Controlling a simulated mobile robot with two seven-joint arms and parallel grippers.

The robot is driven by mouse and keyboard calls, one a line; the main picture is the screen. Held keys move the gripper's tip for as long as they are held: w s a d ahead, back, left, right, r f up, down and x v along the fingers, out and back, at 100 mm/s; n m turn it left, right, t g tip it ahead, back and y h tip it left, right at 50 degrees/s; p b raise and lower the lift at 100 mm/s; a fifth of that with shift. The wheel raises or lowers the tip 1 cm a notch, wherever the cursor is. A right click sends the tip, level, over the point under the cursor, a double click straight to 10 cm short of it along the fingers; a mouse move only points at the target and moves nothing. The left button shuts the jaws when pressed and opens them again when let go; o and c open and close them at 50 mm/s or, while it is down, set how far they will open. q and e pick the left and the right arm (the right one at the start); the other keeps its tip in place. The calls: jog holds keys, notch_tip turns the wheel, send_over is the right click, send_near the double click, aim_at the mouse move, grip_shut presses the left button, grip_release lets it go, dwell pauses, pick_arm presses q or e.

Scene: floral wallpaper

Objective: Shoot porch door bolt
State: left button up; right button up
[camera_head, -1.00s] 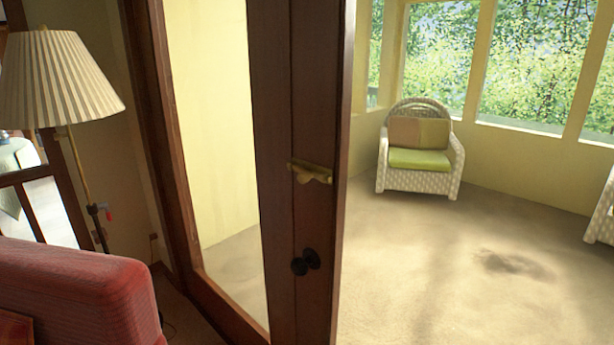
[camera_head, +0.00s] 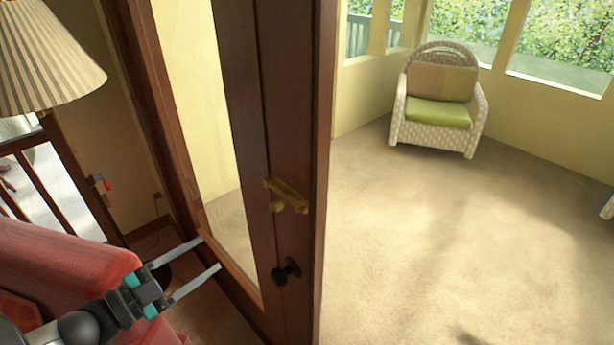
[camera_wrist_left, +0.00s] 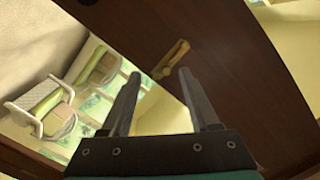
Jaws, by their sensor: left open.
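The brass bolt (camera_head: 287,196) is mounted on the edge stile of the dark wooden porch door (camera_head: 298,100), above a dark round knob (camera_head: 286,271). My left gripper (camera_head: 210,253) is open and empty, to the left of and below the bolt, with its fingers pointing toward the door. In the left wrist view the bolt (camera_wrist_left: 171,60) shows beyond the two fingers (camera_wrist_left: 157,85), apart from them. The right gripper is not in view.
A red upholstered seat (camera_head: 60,265) stands at the lower left, close to my left arm. A pleated lamp (camera_head: 45,60) is behind it. Beyond the door, a wicker chair (camera_head: 438,105) stands on open carpet.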

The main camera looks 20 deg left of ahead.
aim_at(272, 210)
pick_arm(q)
jog(key=shift+m+h, duration=0.6)
jog(key=shift+h, duration=0.2)
jog(key=shift+w+d+r+b, duration=0.15)
jog(key=shift+w+d+r, duration=0.45)
jog(key=shift+w+d, duration=1.4)
jog(key=shift+w+d+r+b, duration=0.1)
jog(key=shift+w+d+r, duration=0.65)
jog(key=shift+w, duration=2.35)
jog(key=shift+w+d+r+b, duration=0.15)
jog(key=shift+w+d+r, duration=0.35)
jog(key=shift+w+d, duration=1.55)
jog(key=shift+w+a, duration=0.55)
grip_shut()
jog(key=shift+f, duration=0.15)
